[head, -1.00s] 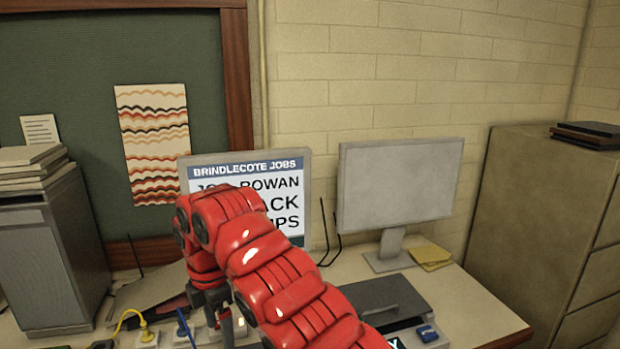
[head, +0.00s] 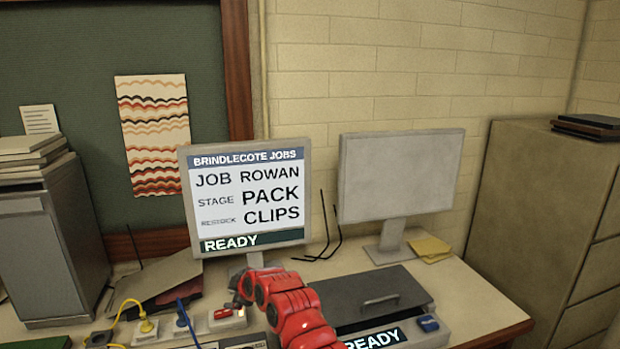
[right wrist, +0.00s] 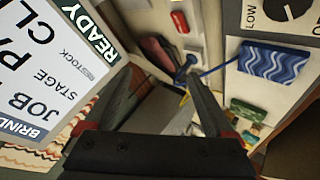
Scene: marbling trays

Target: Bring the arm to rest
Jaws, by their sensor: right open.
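My right arm (head: 290,308) shows as red links at the bottom middle of the head view, low in front of the job screen's base. Its gripper is hard to make out there. In the right wrist view my right gripper (right wrist: 161,78) shows its two dark fingers spread apart with nothing held between them. My left arm and gripper are not in view.
The job screen (head: 246,238) reads JOB ROWAN, STAGE PACK, RESTOCK CLIPS, READY. A blank monitor (head: 400,178) stands right of it. A dark-lidded device (head: 370,298), coloured switches (head: 227,318) and cables crowd the desk. A filing cabinet (head: 540,220) stands at right.

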